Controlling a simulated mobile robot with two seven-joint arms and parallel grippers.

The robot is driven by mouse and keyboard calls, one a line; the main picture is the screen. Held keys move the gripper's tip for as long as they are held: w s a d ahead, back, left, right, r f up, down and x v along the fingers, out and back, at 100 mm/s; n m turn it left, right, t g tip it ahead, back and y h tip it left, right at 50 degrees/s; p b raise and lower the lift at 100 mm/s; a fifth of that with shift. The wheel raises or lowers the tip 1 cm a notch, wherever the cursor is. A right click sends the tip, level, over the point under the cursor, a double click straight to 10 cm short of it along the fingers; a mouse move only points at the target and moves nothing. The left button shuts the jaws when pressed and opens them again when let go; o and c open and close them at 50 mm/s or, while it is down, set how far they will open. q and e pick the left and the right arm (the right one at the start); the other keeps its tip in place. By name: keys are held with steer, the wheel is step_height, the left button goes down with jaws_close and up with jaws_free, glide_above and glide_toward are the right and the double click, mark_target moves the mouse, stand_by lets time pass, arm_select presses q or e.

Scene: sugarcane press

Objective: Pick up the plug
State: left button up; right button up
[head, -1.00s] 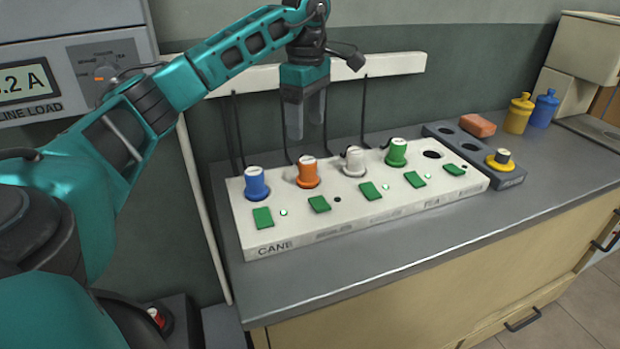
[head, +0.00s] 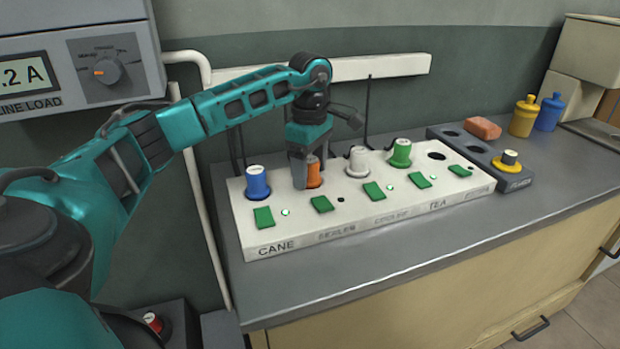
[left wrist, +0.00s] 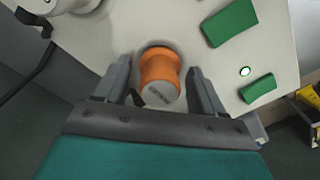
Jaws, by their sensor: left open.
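An orange plug (head: 314,173) stands upright in the second socket of the white power strip (head: 290,232). My left gripper (head: 305,180) is open and lowered over it, partly hiding it in the head view. In the left wrist view the orange plug (left wrist: 160,78) sits between the two open fingers of the left gripper (left wrist: 160,92), with a gap on each side. A blue plug (head: 257,183), a white plug (head: 358,162) and a green plug (head: 400,153) stand in other sockets. A yellow plug (head: 507,161) sits in a grey block. My right gripper is not in view.
The grey block (head: 480,158) with round holes lies right of the strip. An orange-brown brick (head: 483,128), a yellow bottle (head: 523,116) and a blue bottle (head: 549,112) stand farther back. Black cords hang behind the strip. The front counter (head: 400,258) is clear.

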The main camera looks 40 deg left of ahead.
arm_select(q)
steer(key=shift+c, duration=0.2)
steer(key=c, duration=0.9)
